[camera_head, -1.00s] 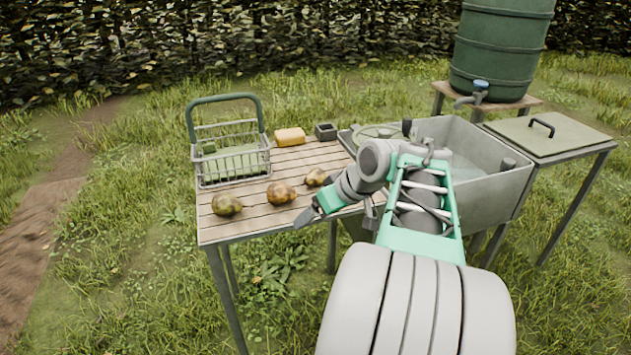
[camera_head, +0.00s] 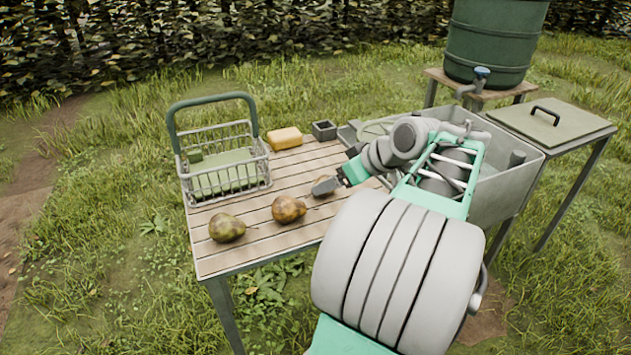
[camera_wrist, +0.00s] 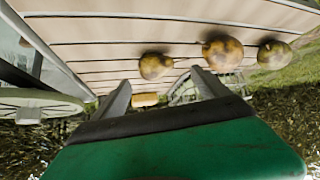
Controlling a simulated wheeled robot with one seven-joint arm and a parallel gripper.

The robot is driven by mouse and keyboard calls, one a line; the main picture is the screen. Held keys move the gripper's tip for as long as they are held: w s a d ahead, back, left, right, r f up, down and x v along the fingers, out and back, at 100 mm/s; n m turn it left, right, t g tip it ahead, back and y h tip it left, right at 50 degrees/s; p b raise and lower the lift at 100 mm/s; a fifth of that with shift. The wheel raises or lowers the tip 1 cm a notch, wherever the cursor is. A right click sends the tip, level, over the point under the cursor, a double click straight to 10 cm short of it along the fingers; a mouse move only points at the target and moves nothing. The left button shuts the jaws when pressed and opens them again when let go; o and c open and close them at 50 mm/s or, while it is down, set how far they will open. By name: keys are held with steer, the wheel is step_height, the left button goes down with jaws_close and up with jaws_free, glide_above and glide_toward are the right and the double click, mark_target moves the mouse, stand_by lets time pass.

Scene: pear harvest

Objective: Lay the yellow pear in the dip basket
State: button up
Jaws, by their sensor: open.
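Three mottled brown-yellow pears lie in a row on the slatted table (camera_head: 240,262). The left pear (camera_head: 227,228) and the middle pear (camera_head: 289,209) are in plain view. The right pear (camera_head: 322,186) is partly hidden behind my gripper (camera_head: 326,187). In the wrist view the near pear (camera_wrist: 155,66) lies just beyond the fingers, with the other two pears to its right. My gripper is open and empty, its fingers apart in the wrist view. Which pear the task calls yellow is unclear.
A yellow sponge-like block (camera_head: 285,138) and a small dark box (camera_head: 324,130) sit at the table's back. A grey sink (camera_head: 510,185) stands to the right, below a green barrel (camera_head: 492,42) with a tap.

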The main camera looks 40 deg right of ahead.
steer(key=x, duration=0.3)
steer(key=b+x, duration=0.1)
steer(key=x, duration=0.2)
steer(key=shift+w+d+f, duration=0.2)
steer(key=shift+w+f, duration=0.05)
steer(key=shift+f, duration=0.15)
steer(key=shift+c, duration=0.3)
steer(key=c, duration=1.6)
steer(key=shift+r, duration=0.15)
